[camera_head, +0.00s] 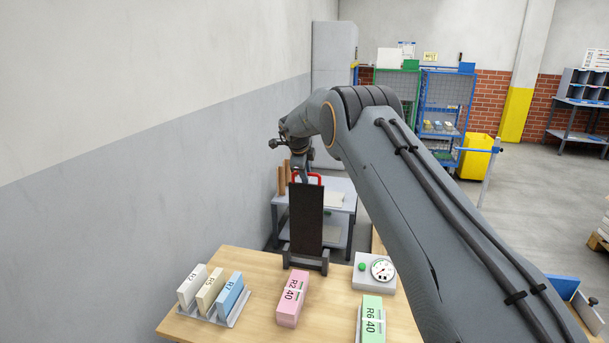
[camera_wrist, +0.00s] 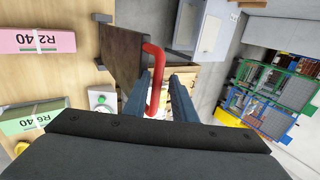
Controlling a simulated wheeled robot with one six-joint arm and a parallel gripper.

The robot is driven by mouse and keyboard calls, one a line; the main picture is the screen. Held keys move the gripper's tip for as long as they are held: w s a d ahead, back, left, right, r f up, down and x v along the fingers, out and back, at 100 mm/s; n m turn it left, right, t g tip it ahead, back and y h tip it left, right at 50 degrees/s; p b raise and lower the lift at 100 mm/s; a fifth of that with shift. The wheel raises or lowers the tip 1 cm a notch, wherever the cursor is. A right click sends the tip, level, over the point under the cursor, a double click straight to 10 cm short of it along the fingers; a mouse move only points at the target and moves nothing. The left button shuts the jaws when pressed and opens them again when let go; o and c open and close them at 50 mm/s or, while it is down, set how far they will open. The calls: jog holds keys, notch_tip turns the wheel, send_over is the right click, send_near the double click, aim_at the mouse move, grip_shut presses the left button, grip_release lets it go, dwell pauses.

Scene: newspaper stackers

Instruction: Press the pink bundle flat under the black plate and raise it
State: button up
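The pink bundle (camera_head: 292,298), marked "R2 40", lies on the wooden table in front of the black plate; it also shows in the wrist view (camera_wrist: 35,40). The black plate (camera_head: 306,215) stands upright in a dark stand, with a red handle (camera_wrist: 157,75) at its top. The plate is not over the bundle. My gripper (camera_wrist: 162,82) is at the handle, with the red bar between its fingers. The bar lies close to the left finger, and a gap shows to the right finger. In the head view my gripper is partly hidden at the plate's top.
A rack (camera_head: 210,312) with white, cream and blue bundles is left on the table (camera_head: 255,262). A green bundle (camera_head: 370,320) is at the front right. A box with a green button and dial (camera_head: 375,272) is right of the stand. A grey-blue cart (camera_head: 340,210) stands behind.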

jog(key=shift+s+f, duration=0.2)
jog(key=shift+f, duration=0.15)
